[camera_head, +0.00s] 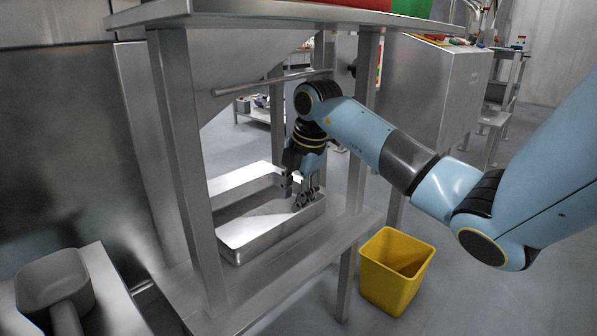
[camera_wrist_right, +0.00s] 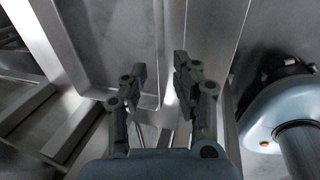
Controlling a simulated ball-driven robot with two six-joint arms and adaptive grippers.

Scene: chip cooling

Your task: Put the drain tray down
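A shallow, rectangular metal drain tray (camera_head: 256,244) rests on the lower shelf of a steel stand. It looks level and empty. My right gripper (camera_head: 297,190) points down at the tray's right end, with its fingers low beside the end wall. In the right wrist view the fingers (camera_wrist_right: 162,75) are spread apart with a gap between them. The tray (camera_wrist_right: 100,45) shows beneath them, and its rim runs through the gap without clear contact. My left gripper is out of view.
A yellow bin (camera_head: 392,272) stands on the floor to the right. Stand legs (camera_head: 186,150) and the upper shelf (camera_head: 270,12) frame the space. A metal scoop (camera_head: 52,280) lies at lower left.

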